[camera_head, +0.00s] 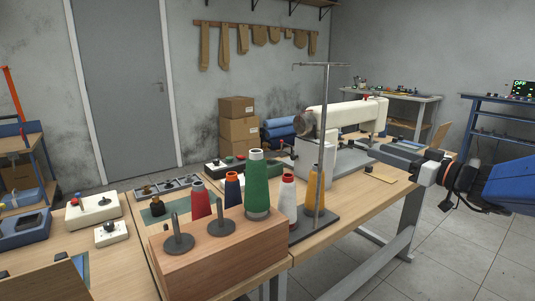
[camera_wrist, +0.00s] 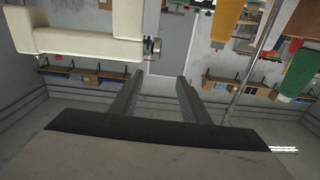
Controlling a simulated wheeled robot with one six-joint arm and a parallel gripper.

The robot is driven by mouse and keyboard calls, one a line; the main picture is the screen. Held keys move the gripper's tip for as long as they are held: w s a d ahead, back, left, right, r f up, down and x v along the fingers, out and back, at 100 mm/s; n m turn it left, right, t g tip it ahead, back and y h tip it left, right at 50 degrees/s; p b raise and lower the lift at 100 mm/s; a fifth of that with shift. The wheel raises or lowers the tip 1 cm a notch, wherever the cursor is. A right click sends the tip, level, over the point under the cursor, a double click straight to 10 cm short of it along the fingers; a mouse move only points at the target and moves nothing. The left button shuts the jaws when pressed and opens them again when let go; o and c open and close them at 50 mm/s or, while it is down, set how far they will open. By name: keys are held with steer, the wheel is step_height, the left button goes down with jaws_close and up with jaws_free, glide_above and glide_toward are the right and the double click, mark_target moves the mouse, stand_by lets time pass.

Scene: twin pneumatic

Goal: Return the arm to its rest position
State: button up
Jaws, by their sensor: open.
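My gripper (camera_head: 384,151) reaches in from the right in the head view, on my blue and white arm. It appears close to the right end of a white sewing machine (camera_head: 335,121); I cannot tell the exact gap. In the wrist view, which looks upside down, the two dark fingers of my gripper (camera_wrist: 160,76) stand apart with nothing between them. The white sewing machine (camera_wrist: 85,38) fills the upper left there, near the left finger.
A blue bench (camera_head: 490,112) is at the far right. Open floor (camera_head: 450,245) lies at lower right.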

steer(key=s+a+f+m+g+h, duration=0.2)
steer(key=s+a+f+g, duration=0.6)
steer(key=s+a+f, duration=0.5)
steer(key=s+d+f+m+g+h, duration=0.1)
steer(key=s+d+f+m+h, duration=0.1)
steer(key=s+d+f+h, duration=0.2)
steer(key=s+d+f+m+h, duration=0.3)
steer(key=s+d+f+h, duration=0.2)
steer(key=s, duration=0.6)
steer(key=shift+s+d+f+g, duration=0.2)
steer(key=shift+d+f+g, duration=0.25)
steer(key=shift+f, duration=0.25)
